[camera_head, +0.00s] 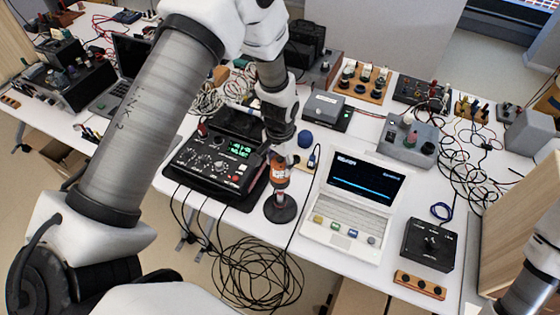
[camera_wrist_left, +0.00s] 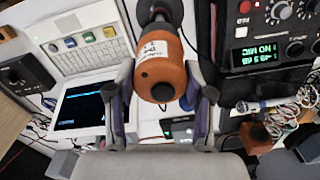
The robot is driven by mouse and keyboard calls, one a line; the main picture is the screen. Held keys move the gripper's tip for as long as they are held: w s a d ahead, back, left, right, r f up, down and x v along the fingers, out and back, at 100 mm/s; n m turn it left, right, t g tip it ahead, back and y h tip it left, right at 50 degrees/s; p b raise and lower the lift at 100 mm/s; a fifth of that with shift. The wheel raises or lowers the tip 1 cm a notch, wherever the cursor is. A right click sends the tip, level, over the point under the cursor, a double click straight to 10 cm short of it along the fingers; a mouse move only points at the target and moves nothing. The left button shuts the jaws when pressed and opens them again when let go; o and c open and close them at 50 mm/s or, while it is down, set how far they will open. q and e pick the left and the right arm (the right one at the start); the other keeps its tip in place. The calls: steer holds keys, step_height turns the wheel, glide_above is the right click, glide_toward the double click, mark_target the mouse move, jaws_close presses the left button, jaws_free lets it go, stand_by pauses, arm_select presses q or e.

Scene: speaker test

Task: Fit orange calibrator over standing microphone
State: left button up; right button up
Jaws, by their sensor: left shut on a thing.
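The orange calibrator (camera_head: 280,168), a short cylinder with a white label, is upright directly above a round black stand base (camera_head: 281,208) beside the front of the table. My left gripper (camera_head: 276,153) comes down from above and is shut on it. In the left wrist view the gripper (camera_wrist_left: 160,92) has a finger on each side of the orange calibrator (camera_wrist_left: 162,78). A grey tapered part (camera_wrist_left: 160,12) shows beyond its far end. The microphone's tip is hidden, and I cannot tell how far the calibrator sits over it. My right gripper is out of view.
A black mixer-like unit (camera_head: 215,165) with green displays stands close on the left. An open white laptop (camera_head: 345,228) stands close on the right. A blue ball-topped object (camera_head: 305,139) is just behind. Loose black cables (camera_head: 255,275) hang over the front edge.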

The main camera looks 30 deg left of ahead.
arm_select(q)
steer(key=shift+f+b, duration=0.3)
steer(key=shift+f, duration=0.15)
stand_by(0.4)
steer(key=o, duration=1.5)
